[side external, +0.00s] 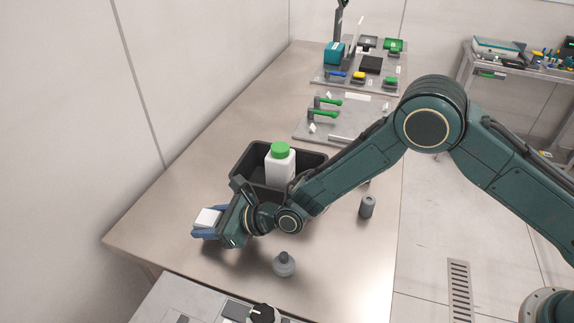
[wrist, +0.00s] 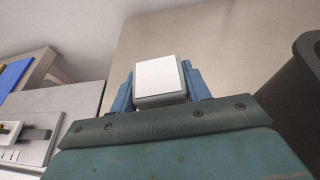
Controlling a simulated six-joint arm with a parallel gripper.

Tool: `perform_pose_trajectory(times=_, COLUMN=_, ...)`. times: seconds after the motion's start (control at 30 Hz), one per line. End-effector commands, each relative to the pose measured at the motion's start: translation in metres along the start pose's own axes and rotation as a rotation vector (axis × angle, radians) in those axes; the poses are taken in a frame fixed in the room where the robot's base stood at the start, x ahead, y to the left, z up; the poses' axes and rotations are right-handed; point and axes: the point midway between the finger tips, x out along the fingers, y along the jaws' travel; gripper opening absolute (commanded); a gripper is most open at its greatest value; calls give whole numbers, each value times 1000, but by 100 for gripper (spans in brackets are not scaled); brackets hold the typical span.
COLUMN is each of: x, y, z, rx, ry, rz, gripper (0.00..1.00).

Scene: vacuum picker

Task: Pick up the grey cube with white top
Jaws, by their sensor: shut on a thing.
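The grey cube with white top (side external: 209,217) is at the end of my arm on the left of the table in the side external view. My gripper (side external: 207,229) has blue fingers, and they are shut on the cube. In the wrist view the cube's white face (wrist: 160,75) shows between the two blue fingers of my gripper (wrist: 160,88), one on each side. The cube's lower part is hidden by the fingers and the gripper body. I cannot tell how far the cube is above the table.
A black bin (side external: 257,159) holding a white bottle with a green cap (side external: 280,165) stands behind my wrist. A grey bottle (side external: 284,264) and a dark grey cylinder (side external: 367,207) stand on the table (side external: 190,165). Boards with tools lie at the far end. The table's left part is clear.

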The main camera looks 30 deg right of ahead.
Motion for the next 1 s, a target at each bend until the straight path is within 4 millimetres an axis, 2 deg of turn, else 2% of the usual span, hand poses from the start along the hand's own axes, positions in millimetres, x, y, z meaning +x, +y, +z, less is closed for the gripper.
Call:
perform_pose_trajectory(times=0.7, x=-52, y=0, z=127, rx=0, ry=-4, rz=0, gripper=24)
perform_pose_trajectory(times=1.0, x=-65, y=0, z=158, rx=1, ry=0, rz=0, gripper=24)
